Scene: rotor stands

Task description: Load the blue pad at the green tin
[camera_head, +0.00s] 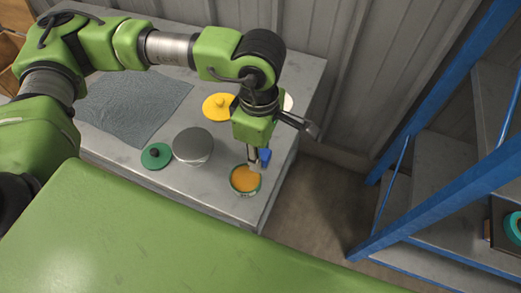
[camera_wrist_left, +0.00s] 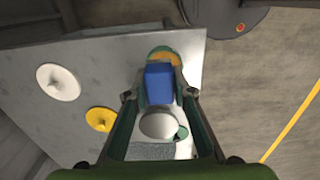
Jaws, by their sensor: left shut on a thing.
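My left gripper (camera_head: 257,162) is shut on the blue pad (camera_head: 265,157), which shows as a blue block (camera_wrist_left: 159,84) between the fingers in the left wrist view. The green tin (camera_head: 245,192) is a short round tin with an orange face on top, near the table's front right corner. In the left wrist view the tin (camera_wrist_left: 163,52) is partly hidden behind the pad. In the head view, the fingers and pad are at the tin's far rim; I cannot tell the height between them. My right gripper is not in view.
On the grey table (camera_head: 222,205) stand a grey cylinder (camera_head: 193,146), a green knobbed lid (camera_head: 156,156), a yellow lid (camera_head: 218,107) and a white lid (camera_wrist_left: 58,82). A grey cloth (camera_head: 135,105) lies left. A blue-framed shelf (camera_head: 430,195) stands right, across open floor.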

